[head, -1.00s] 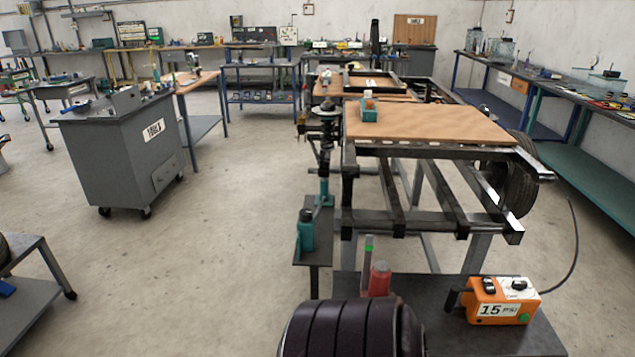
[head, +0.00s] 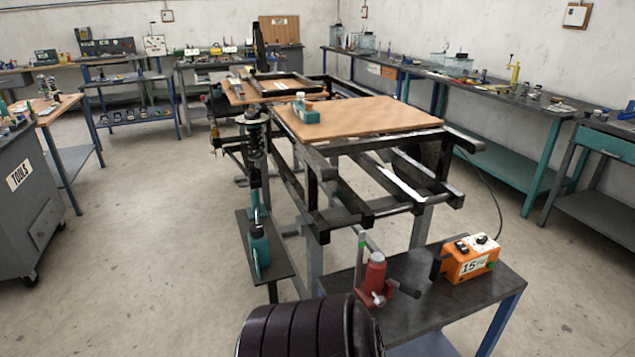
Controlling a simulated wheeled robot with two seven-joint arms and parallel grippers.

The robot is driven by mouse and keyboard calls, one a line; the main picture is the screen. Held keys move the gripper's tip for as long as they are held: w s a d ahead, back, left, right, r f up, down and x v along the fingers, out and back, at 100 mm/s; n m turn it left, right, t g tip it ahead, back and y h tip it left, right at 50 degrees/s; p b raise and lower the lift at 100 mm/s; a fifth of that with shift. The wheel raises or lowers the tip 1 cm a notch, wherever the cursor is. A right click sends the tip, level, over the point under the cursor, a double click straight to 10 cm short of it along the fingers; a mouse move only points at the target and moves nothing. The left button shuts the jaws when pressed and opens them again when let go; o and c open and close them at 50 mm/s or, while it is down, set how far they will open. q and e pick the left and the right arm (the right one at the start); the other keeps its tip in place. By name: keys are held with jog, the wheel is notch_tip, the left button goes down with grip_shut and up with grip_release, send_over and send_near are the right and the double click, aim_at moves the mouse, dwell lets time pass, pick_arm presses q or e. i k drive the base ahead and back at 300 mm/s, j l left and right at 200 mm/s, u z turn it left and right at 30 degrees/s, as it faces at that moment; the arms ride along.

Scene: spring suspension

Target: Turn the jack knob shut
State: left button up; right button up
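In the head view a red bottle jack (head: 376,277) stands upright on the dark front table. A small light knob (head: 378,299) shows low on its front, and a dark stub sticks out to its right. A teal jack-like body (head: 259,250) stands on a narrow dark stand (head: 274,274), below the coil spring strut (head: 253,140) at the frame's left side. I cannot tell from the picture which jack's knob is meant, or whether either knob is open or shut. Neither of my grippers is in view.
An orange box (head: 468,260) marked 15 PSI sits on the front table (head: 430,310), cable trailing back. A dark ribbed round thing (head: 310,330) fills the bottom edge. The black chassis frame (head: 350,217) carries a wooden board (head: 370,118).

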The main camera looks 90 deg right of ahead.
aim_at(380, 300)
jog(key=i+l+z, duration=0.1)
jog(key=z, duration=0.35)
jog(key=i+z, duration=0.25)
jog(key=z, duration=0.2)
jog(key=i+z, duration=0.15)
jog(key=z, duration=0.3)
jog(key=i+j+z, duration=0.15)
jog(key=z, duration=0.3)
jog(key=i+j+z, duration=0.15)
jog(key=z, duration=0.3)
